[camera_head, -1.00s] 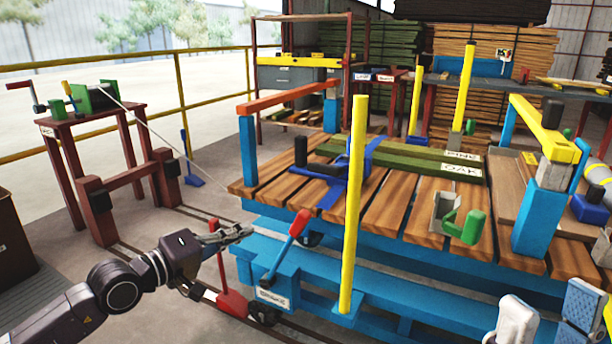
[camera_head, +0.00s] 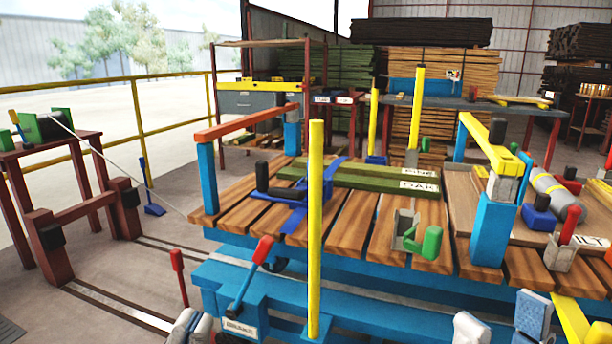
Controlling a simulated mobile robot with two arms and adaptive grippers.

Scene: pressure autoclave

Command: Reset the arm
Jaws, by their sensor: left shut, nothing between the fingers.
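My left gripper (camera_head: 190,326) shows only as its two grey finger pads at the bottom edge, left of centre. The pads are close together with nothing seen between them; the rest of my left arm is out of the picture. It is in front of the blue cart frame (camera_head: 265,278), below a red-handled lever (camera_head: 178,270). My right gripper (camera_head: 501,325) shows two pale pads at the bottom right, set well apart, with nothing seen between them. A second red-handled lever (camera_head: 250,270) leans up to the right from the cart's labelled front block.
A yellow post (camera_head: 315,220) rises at the cart's front. Green boards (camera_head: 370,182), a blue clamp (camera_head: 296,192) and a green-handled bracket (camera_head: 430,242) are on the slatted wooden deck (camera_head: 340,228). A dark red winch stand (camera_head: 50,240) is left, with open floor nearby.

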